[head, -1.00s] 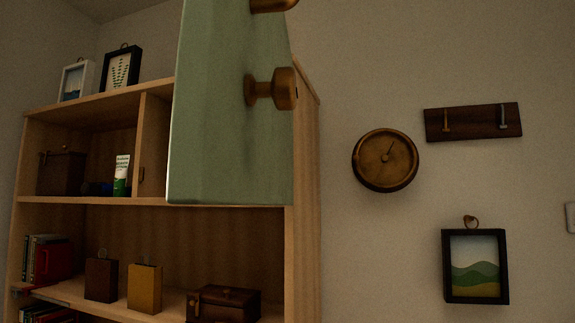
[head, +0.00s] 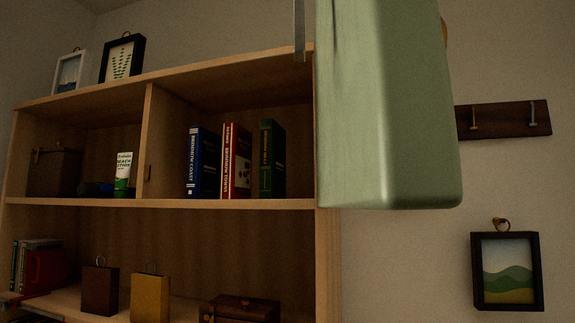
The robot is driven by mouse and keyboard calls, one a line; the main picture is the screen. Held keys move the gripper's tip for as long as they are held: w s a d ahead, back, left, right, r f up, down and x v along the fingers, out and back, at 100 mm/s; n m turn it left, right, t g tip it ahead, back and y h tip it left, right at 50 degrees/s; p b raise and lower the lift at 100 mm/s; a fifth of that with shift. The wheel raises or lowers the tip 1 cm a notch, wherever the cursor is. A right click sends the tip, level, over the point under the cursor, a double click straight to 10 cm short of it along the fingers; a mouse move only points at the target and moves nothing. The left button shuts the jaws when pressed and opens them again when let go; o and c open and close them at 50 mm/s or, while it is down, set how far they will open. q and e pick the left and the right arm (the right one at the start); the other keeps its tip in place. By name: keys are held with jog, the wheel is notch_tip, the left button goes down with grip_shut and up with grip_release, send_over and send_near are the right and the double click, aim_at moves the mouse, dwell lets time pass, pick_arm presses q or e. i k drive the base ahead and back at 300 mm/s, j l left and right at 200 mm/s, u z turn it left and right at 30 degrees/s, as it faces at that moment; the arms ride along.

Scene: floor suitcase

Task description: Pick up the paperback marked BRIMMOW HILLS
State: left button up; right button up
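Three books stand upright side by side in the upper right compartment of the wooden shelf unit (head: 230,204). The right one is a green book (head: 272,160). Its spine lettering is small and dim but appears to include HILLS. A red book (head: 236,162) marked BRIMMOW TOWNS is in the middle, and a blue book (head: 203,162) marked BRIMMOW COAST is on the left. The green book leaves bare shelf to its right. Neither of my grippers can be made out in the head view.
A large pale green body, very close to the camera, covers the unit's upper right edge. A white-and-green tube (head: 123,174) and a dark box (head: 55,172) are in the upper left compartment. Lower down are a brown box (head: 100,287) and a yellow box (head: 150,295).

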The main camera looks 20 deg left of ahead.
aim_at(272, 174)
jog(key=j+z, duration=0.35)
jog(key=j, duration=0.5)
jog(key=j+z, duration=0.1)
jog(key=j, duration=0.8)
jog(key=j+z, duration=0.1)
jog(key=j, duration=0.75)
jog(key=k, duration=0.05)
